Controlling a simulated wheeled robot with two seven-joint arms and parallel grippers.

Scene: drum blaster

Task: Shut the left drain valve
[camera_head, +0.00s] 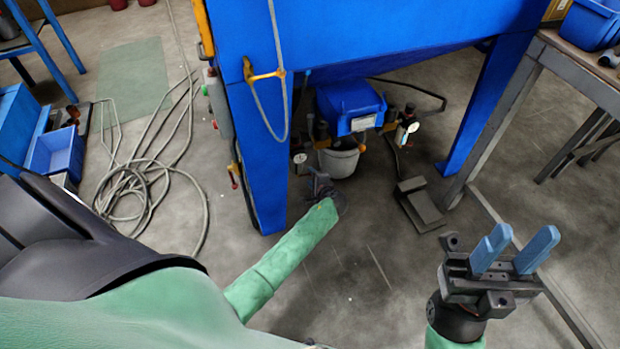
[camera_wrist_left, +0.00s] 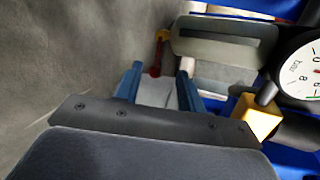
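In the left wrist view, the left drain valve appears to be the small yellow fitting with a red lever (camera_wrist_left: 155,67) at the end of a grey filter bowl (camera_wrist_left: 225,42). My left gripper (camera_wrist_left: 160,72) is open. Its two blue fingers point towards the valve, and the red lever shows between the fingertips. I cannot tell whether they touch it. In the head view, my left gripper (camera_head: 322,188) is low beside the blue machine's front leg, mostly hidden by its green-sleeved arm; the valve is not clear there. My right gripper (camera_head: 514,250) is open and empty at the right.
The blue machine (camera_head: 262,130) stands over a grey bucket (camera_head: 340,161). A pressure gauge (camera_wrist_left: 304,68) and a yellow block (camera_wrist_left: 257,117) are close to the left gripper's right side. A foot pedal (camera_head: 420,205) and workbench (camera_head: 500,120) stand at right; coiled cable (camera_head: 135,195) lies left.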

